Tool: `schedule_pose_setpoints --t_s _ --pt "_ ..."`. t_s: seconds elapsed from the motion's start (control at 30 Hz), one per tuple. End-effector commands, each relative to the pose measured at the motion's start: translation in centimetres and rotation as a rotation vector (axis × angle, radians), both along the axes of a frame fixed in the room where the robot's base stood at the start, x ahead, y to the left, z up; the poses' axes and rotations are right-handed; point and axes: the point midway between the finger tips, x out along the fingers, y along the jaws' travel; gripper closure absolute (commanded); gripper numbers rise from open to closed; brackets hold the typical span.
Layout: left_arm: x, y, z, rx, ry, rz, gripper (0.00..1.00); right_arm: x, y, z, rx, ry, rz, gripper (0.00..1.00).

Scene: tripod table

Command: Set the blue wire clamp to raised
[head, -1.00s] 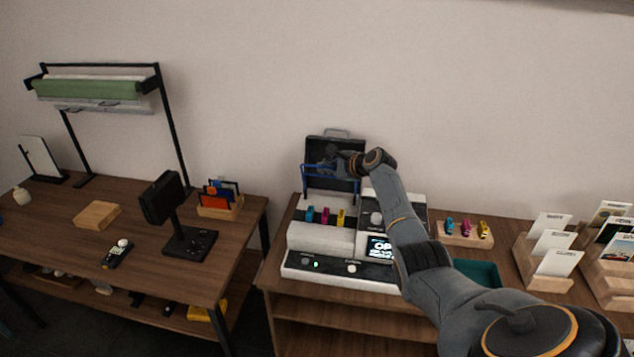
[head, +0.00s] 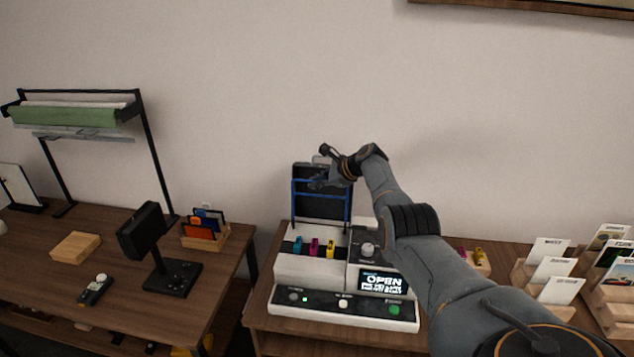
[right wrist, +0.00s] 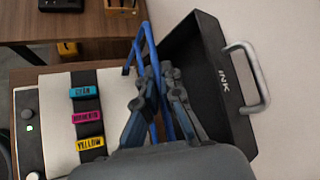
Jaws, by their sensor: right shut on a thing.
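The blue wire clamp (head: 293,208) stands up at the back of the white machine (head: 312,272), in front of its black lid. Its legs rise from behind the cyan, magenta and yellow tabs. My right gripper (head: 320,182) is at the top of the clamp and partly hides its crossbar. In the right wrist view the gripper (right wrist: 158,92) is shut on the clamp's blue wire (right wrist: 150,50). The wire runs between the fingers, and the exact contact is partly hidden. My left gripper is not in view.
The open black lid (right wrist: 215,85), marked INK with a metal handle, is close beside the fingers. A knob (head: 367,249) and an OPEN display (head: 382,283) are on the machine. Card stands (head: 548,275) are at right. A black screen stand (head: 172,278) is on the left table.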

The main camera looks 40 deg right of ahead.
Motion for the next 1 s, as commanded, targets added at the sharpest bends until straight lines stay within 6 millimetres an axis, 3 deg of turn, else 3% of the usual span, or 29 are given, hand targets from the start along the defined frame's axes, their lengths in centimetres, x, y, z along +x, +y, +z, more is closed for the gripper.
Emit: schedule_pose_setpoints --t_s 0.6,0.7,1.0 --pt "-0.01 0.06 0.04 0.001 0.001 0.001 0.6 0.01 0.02 -0.01 -0.002 -0.002 -0.001 1.0" --pt "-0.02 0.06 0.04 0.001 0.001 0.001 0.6 0.0 0.01 0.01 -0.002 -0.002 -0.001 0.84" --pt "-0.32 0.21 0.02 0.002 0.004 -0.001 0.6 -0.06 0.0 -0.03 -0.001 -0.001 0.0 0.84"
